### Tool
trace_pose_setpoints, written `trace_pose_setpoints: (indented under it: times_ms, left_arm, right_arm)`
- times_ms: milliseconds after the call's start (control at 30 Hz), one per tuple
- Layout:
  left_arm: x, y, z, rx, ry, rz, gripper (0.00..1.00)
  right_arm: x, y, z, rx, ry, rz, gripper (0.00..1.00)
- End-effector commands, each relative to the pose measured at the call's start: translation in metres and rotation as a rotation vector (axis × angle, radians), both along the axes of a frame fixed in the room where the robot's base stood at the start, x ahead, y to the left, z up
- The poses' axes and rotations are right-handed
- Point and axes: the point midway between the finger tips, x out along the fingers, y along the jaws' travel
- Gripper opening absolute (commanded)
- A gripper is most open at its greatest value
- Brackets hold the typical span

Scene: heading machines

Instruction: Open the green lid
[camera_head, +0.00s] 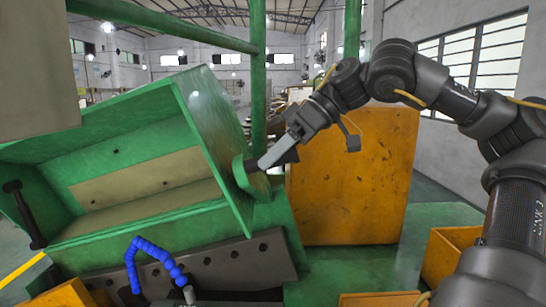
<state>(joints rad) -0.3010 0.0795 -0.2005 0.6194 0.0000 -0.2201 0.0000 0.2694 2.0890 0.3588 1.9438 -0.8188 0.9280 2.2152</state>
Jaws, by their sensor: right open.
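The green lid (212,135) is a large hollow cover on the machine at the left. It stands tilted up, with its inside showing towards me. A curved green tab (248,180) sticks out from its right side wall. My right gripper (272,160) is open, with its fingertips at this tab. I cannot tell whether the fingers touch the tab or stand around it. My left gripper is not in view.
A blue jointed hose (150,250) rises in front of the machine's dark metal bar (225,267). A large orange-yellow box (350,180) stands behind my right gripper. A green post (258,75) rises behind the lid. Yellow bins (447,253) sit at the lower right.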

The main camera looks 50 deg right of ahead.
Motion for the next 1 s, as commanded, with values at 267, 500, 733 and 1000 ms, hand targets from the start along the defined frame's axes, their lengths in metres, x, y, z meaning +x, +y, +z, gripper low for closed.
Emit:
trace_pose_setpoints:
  times_ms: [267, 500, 733, 1000]
  left_arm:
    - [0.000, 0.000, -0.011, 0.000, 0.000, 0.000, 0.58]
    - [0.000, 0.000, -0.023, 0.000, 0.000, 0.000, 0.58]
    - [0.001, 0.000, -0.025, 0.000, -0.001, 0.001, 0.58]
    - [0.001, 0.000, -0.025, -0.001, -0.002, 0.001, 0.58]
  right_arm:
    - [-0.009, -0.013, 0.013, -0.001, -0.003, -0.004, 0.47]
    - [-0.030, -0.043, 0.046, -0.002, 0.000, -0.006, 0.47]
    - [-0.044, -0.061, 0.068, 0.000, 0.001, -0.003, 0.47]
    - [-0.048, -0.065, 0.073, 0.001, -0.001, 0.000, 0.47]
